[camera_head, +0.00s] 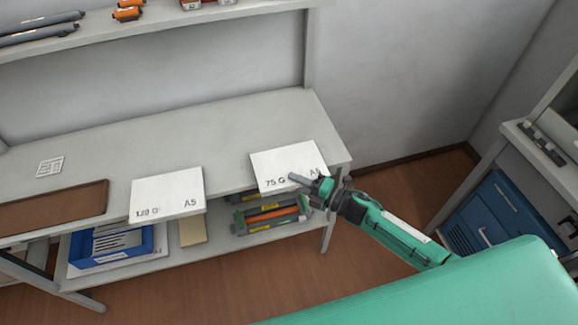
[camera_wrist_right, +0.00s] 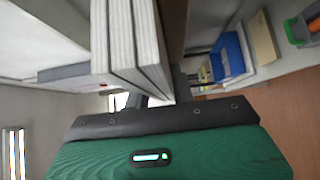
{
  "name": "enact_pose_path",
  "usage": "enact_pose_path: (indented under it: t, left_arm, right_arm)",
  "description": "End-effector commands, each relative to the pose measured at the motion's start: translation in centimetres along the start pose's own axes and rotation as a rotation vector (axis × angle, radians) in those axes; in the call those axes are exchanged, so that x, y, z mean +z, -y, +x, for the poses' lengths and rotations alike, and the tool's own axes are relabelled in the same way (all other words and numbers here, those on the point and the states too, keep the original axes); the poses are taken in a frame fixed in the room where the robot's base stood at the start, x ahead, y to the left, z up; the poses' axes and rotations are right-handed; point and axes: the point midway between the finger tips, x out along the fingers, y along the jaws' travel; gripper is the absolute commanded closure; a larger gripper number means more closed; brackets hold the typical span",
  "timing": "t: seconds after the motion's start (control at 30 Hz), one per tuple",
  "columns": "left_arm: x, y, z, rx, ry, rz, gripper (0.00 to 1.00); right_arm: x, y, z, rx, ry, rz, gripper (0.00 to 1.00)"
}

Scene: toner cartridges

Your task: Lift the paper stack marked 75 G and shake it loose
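The paper stack marked 75 G (camera_head: 285,163) is a white block lying on the grey table near its right end, with its front edge at or slightly past the table's front edge. Its layered white side shows close up in the right wrist view (camera_wrist_right: 126,40). My right gripper (camera_head: 301,181) is at the stack's front edge, with one finger over its top near the 75 G print. The other finger is hidden under the stack in the head view. I cannot tell whether the fingers press on the paper. My left gripper is not in view.
A white stack marked 120 G (camera_head: 167,190) lies to the left on the table (camera_head: 225,128). A brown board (camera_head: 55,208) lies further left. The lower shelf holds a blue tray (camera_head: 112,243) and toner cartridges (camera_head: 270,216). A blue drawer cabinet (camera_head: 490,215) stands at right.

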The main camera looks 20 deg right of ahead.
Motion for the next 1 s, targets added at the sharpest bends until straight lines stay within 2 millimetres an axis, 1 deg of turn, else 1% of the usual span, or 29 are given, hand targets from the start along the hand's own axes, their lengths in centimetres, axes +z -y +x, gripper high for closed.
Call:
enact_pose_path:
  t: [0.03,0.1,0.43,0.6,0.67,0.77,0.87,0.9,1.0]
  left_arm:
    - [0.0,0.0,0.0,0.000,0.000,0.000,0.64]
    - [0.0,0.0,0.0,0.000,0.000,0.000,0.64]
    - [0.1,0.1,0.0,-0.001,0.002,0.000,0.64]
    - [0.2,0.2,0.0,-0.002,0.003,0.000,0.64]
    - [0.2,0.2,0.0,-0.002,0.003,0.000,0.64]
    - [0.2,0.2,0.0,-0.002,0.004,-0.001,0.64]
    - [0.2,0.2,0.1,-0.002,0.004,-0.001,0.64]
    - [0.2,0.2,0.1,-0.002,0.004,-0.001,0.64]
    - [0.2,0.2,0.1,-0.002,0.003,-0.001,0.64]
  right_arm:
    - [0.0,0.0,0.0,0.000,0.000,0.000,0.86]
    - [0.0,0.0,0.0,0.000,0.000,0.000,1.00]
    - [0.0,-0.3,0.0,0.003,-0.001,-0.002,1.00]
    - [0.1,-1.3,0.0,0.003,-0.001,-0.005,1.00]
    - [0.1,-2.1,0.0,0.004,-0.003,-0.005,1.00]
    - [0.1,-4.0,0.0,0.005,-0.003,-0.008,1.00]
    - [0.0,-6.6,0.0,0.006,-0.005,-0.008,1.00]
    - [0.1,-7.9,0.0,0.006,-0.005,-0.010,1.00]
    - [0.1,-10.9,0.0,0.005,-0.005,-0.011,1.00]
